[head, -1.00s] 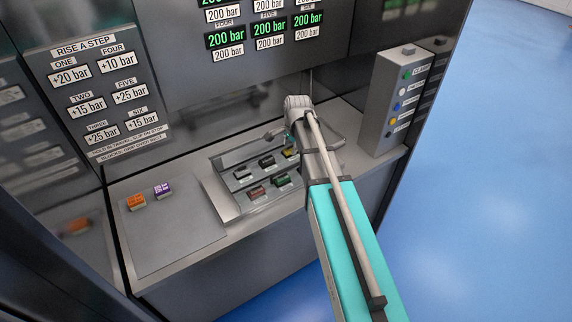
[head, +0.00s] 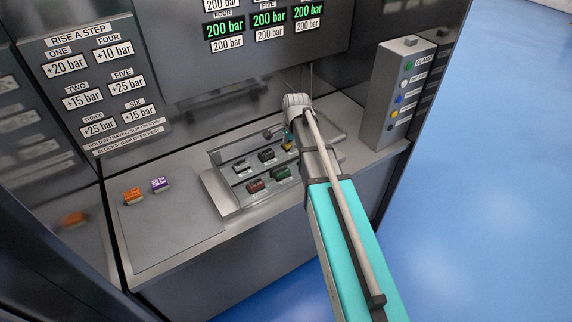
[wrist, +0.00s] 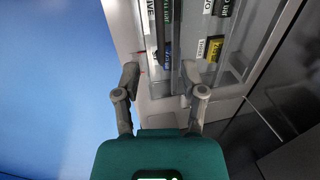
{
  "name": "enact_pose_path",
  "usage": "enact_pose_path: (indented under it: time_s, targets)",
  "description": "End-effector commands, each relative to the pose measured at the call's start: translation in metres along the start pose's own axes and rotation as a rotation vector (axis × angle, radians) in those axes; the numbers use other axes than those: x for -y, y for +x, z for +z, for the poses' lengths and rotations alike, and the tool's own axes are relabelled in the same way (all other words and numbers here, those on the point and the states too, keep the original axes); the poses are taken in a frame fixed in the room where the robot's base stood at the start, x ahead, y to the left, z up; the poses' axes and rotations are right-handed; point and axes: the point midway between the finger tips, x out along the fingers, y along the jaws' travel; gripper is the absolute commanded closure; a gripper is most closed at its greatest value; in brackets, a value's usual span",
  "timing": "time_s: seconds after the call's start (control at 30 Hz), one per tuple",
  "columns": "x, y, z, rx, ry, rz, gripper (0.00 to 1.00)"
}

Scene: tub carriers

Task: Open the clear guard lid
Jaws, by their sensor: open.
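The clear guard lid is hard to make out in the head view; a metal-framed shallow bay (head: 217,188) shows there with several coloured blocks in it. In the wrist view, clear panelling with a pale edge (wrist: 239,70) lies over labelled blocks. I cannot tell whether the lid is fully down. My gripper (wrist: 159,76) is open in the wrist view, with its fingers apart on either side of the bay's near edge. No held thing shows between them. In the head view my arm hides the bay's right part and most of the gripper.
An orange block (head: 132,195) and a purple block (head: 159,184) sit on the left ledge. A grey box with coloured buttons (head: 401,88) stands at the right. The console's back wall (head: 215,103) rises behind the bay. Blue floor (head: 490,200) is clear at right.

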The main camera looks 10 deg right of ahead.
Motion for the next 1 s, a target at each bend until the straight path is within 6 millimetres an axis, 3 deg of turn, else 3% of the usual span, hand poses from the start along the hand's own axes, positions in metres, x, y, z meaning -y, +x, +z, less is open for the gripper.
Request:
enact_pose_path:
  time_s: [1.0]
  targets:
    - [0.000,0.084,0.000,0.000,0.000,0.000,0.47]
